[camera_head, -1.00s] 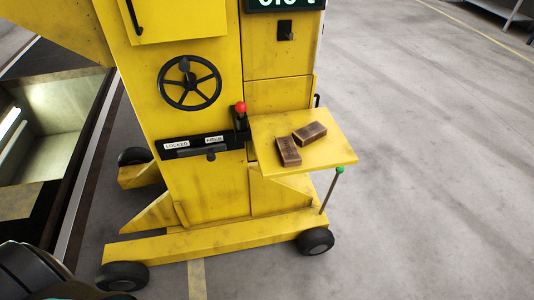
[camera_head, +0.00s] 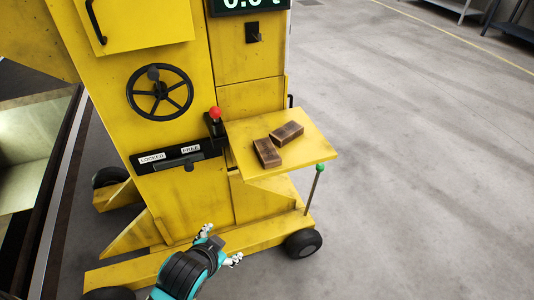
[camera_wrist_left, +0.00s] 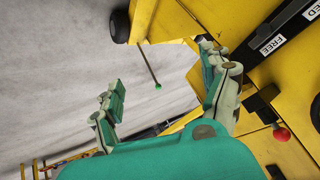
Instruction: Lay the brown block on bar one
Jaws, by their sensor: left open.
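Two brown blocks lie close together on the yellow shelf (camera_head: 312,151) of the yellow machine in the head view. The nearer block (camera_head: 267,153) is at the left and the other block (camera_head: 286,133) is just behind it to the right. My left gripper (camera_head: 220,245) is open and empty, low in front of the machine's base, well below and left of the blocks. Its spread fingers also show in the left wrist view (camera_wrist_left: 160,75). No blocks can be made out in that view. I cannot identify bar one. My right gripper is not in view.
The machine has a black handwheel (camera_head: 160,92), a red-knobbed lever (camera_head: 214,114) and a LOCKED/FREE slot (camera_head: 181,157). A green-tipped rod (camera_head: 315,188) stands under the shelf's corner. A pit (camera_head: 30,165) lies at the left.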

